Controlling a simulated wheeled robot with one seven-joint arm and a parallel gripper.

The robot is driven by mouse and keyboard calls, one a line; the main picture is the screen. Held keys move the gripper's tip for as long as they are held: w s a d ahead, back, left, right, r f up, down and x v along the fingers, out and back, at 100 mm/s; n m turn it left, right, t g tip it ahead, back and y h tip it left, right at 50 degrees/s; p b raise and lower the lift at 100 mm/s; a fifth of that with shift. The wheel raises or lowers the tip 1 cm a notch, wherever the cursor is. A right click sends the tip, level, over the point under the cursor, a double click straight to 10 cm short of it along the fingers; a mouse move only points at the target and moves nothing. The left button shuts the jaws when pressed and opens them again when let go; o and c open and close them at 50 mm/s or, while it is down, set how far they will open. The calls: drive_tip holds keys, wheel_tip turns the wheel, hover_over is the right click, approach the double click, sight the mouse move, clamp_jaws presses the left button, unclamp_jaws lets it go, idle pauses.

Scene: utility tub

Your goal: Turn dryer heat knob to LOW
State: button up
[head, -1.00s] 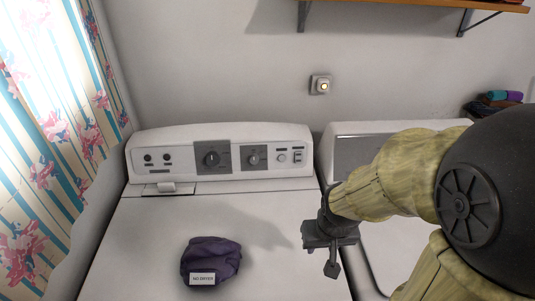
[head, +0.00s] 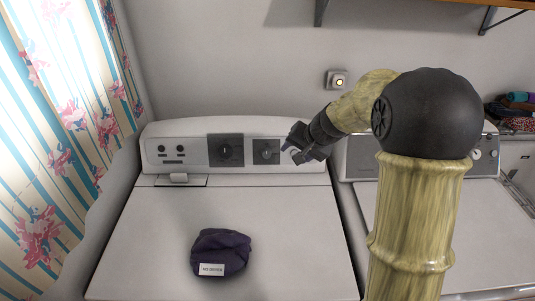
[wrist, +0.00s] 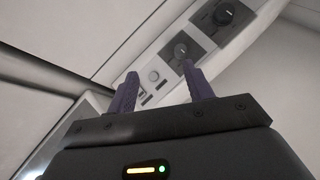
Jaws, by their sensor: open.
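The left machine's white control panel (head: 195,151) carries a larger dark knob (head: 224,150) and a smaller dark knob (head: 266,152), each on a grey plate. Their lettering is too small to read, so I cannot tell which sets heat. My gripper (head: 294,148) is open at the panel, just right of the smaller knob, and covers the panel's right end. In the wrist view, the purple fingers (wrist: 163,87) stand apart with nothing between them. The smaller knob (wrist: 182,50) shows beyond the right finger.
A dark purple cloth (head: 221,248) with a white label lies on the left machine's top. A second machine (head: 359,160) stands to the right, partly behind my arm. A wall outlet (head: 337,80) is above, a shelf (head: 415,12) higher, and a floral curtain (head: 60,150) at left.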

sight(267, 154)
drive_tip(key=shift+m+t+y, duration=0.3)
drive_tip(key=shift+t+y, duration=0.1)
drive_tip(key=w, duration=0.1)
drive_tip(key=w+r, duration=0.1)
drive_tip(key=w+a, duration=0.1)
drive_tip(key=w, duration=0.1)
drive_tip(key=shift+r, duration=0.35)
drive_tip(key=p+x, duration=0.2)
drive_tip(key=x, duration=1.5)
drive_tip(key=shift+w+a+f+p, duration=0.1)
drive_tip(key=shift+a+f+p, duration=0.1)
drive_tip(key=shift+p, duration=0.15)
drive_tip(key=c, duration=1)
